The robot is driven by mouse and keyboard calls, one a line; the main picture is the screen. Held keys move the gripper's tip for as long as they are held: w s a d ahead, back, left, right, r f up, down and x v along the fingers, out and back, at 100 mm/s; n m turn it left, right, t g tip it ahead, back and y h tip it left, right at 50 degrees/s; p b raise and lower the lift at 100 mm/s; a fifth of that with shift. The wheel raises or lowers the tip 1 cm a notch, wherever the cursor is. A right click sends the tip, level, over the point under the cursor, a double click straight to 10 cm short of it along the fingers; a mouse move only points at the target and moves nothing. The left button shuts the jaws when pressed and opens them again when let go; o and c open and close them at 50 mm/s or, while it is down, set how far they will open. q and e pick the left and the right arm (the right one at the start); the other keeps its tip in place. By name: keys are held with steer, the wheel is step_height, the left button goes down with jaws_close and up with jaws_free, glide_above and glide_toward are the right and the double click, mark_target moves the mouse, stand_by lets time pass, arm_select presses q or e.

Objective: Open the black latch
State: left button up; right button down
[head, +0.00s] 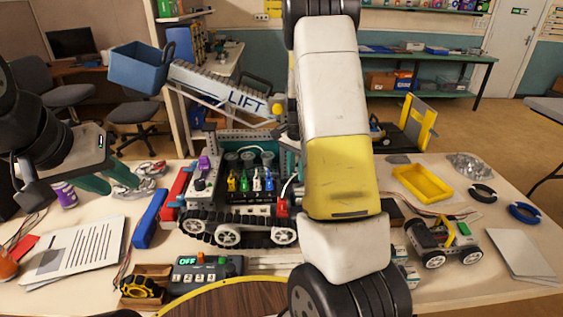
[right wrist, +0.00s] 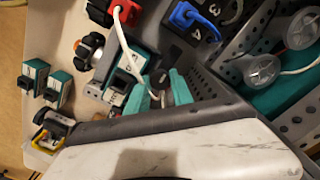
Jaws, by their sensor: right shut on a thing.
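In the right wrist view, the teal fingers of my right gripper (right wrist: 160,97) reach down beside the tracked robot's dark grey side panel. They are closed around a small dark piece, apparently the black latch, mostly hidden between them; a white cable runs down close by. In the head view my right arm covers this gripper and the latch. The tracked robot (head: 228,222) stands on the table with coloured plugs on its top. My left gripper (head: 107,180) is over the table's left side, its teal fingers apart and empty.
A blue bin (head: 137,68) is on the raised lift arm (head: 225,90). A control box (head: 207,266) reading OFF is in front. A yellow tray (head: 422,183) and a small wheeled car (head: 445,240) are at right. Papers (head: 78,248) lie left.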

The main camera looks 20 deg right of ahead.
mark_target(296, 173)
steer(key=shift+w, duration=0.1)
stand_by(0.4)
steer(key=c, duration=1.1)
jaws_free()
steer(key=shift+r, duration=0.1)
steer(key=shift+r, duration=0.25)
step_height(296, 173, up, 3)
steer(key=shift+f, duration=0.1)
steer(key=s+a, duration=0.3)
steer(key=s, duration=0.4)
steer(key=s+a+r, duration=0.1)
steer(key=s+a, duration=0.3)
steer(key=s, duration=0.3)
steer(key=shift+s+r, duration=0.3)
